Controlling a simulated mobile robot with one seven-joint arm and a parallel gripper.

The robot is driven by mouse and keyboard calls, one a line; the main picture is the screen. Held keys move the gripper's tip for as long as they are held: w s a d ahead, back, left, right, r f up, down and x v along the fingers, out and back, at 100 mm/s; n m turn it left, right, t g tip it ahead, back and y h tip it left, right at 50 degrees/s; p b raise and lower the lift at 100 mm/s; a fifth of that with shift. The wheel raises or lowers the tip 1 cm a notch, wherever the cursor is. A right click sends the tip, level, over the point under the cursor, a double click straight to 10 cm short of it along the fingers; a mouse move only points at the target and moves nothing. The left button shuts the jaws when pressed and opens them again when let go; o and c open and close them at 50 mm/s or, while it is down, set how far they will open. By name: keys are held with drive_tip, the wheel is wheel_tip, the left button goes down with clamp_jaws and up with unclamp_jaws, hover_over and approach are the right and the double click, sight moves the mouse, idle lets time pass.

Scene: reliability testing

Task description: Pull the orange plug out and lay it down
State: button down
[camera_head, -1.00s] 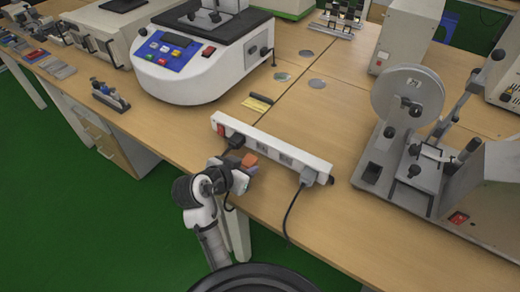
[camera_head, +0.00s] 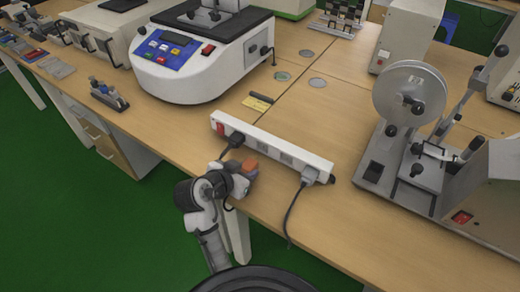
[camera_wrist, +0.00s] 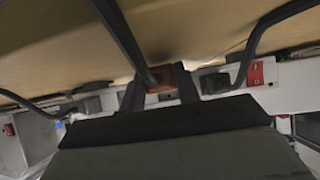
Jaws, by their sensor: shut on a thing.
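The orange plug (camera_head: 250,167) is at the front side of the white power strip (camera_head: 285,152), near its middle. My gripper (camera_head: 243,172) is shut on it from the front left. In the wrist view the orange plug (camera_wrist: 170,76) sits between my two dark fingers (camera_wrist: 160,88), in front of the strip (camera_wrist: 285,92). In the head view a small gap seems to lie between plug and strip. The plug's prongs are not visible. Part of the plug is hidden by my fingers and by a dark cable in the wrist view.
A black plug (camera_head: 234,141) is in the strip left of the orange one, near the red switch (camera_head: 221,129). Bare table (camera_head: 345,225) lies right of the strip. The table's front edge is close.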

drive_tip(key=shift+f, duration=0.25)
drive_tip(key=c, duration=0.9)
unclamp_jaws()
drive_tip(key=shift+s+r, duration=0.1)
drive_tip(key=shift+p+v, duration=0.95)
drive_tip(key=shift+v, duration=5.9)
